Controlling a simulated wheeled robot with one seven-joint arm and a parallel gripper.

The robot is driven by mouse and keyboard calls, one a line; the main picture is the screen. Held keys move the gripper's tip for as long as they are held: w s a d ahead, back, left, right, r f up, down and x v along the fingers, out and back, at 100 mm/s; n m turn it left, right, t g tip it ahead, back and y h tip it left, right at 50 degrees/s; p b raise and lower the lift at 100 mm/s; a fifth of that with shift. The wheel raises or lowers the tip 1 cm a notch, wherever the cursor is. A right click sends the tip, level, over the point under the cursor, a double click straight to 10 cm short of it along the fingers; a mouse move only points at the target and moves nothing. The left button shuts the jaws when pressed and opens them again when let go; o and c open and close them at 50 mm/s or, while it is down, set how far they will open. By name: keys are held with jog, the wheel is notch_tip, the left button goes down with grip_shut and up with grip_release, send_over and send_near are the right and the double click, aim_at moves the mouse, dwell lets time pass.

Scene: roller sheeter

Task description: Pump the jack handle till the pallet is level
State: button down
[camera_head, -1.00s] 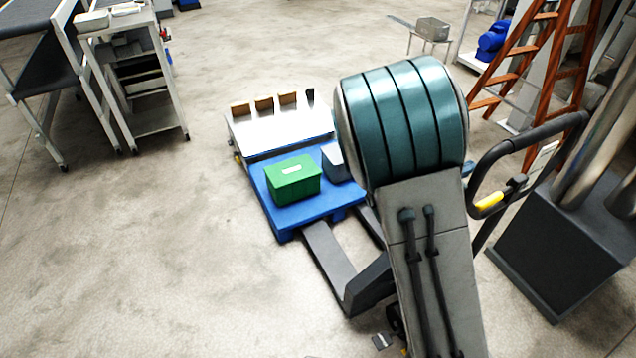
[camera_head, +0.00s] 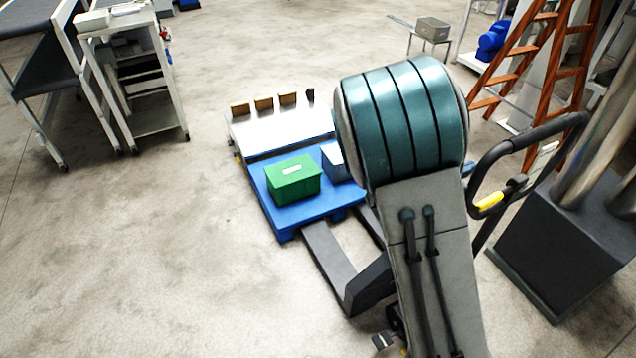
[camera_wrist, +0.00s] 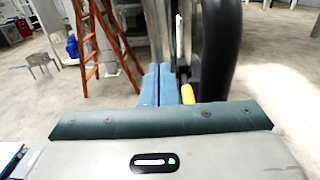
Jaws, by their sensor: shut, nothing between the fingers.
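The pallet jack's black loop handle (camera_head: 530,145) with its yellow part (camera_head: 490,201) stands to the right of my arm in the head view. In the wrist view the black handle bar (camera_wrist: 220,50) is close on the right, with the yellow part (camera_wrist: 188,94) beside my fingertips. My gripper (camera_wrist: 165,72) is shut and empty; I cannot tell whether it touches the handle. The blue pallet (camera_head: 330,206) sits at the far end of the jack's dark forks (camera_head: 328,262). I cannot tell whether it is level.
A dark machine base (camera_head: 560,245) and an orange ladder (camera_head: 515,70) stand right.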

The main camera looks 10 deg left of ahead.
jog(key=s+d, duration=0.2)
jog(key=s, duration=0.1)
jog(key=s+d, duration=0.1)
jog(key=shift+s+d, duration=0.25)
jog(key=shift+s, duration=0.15)
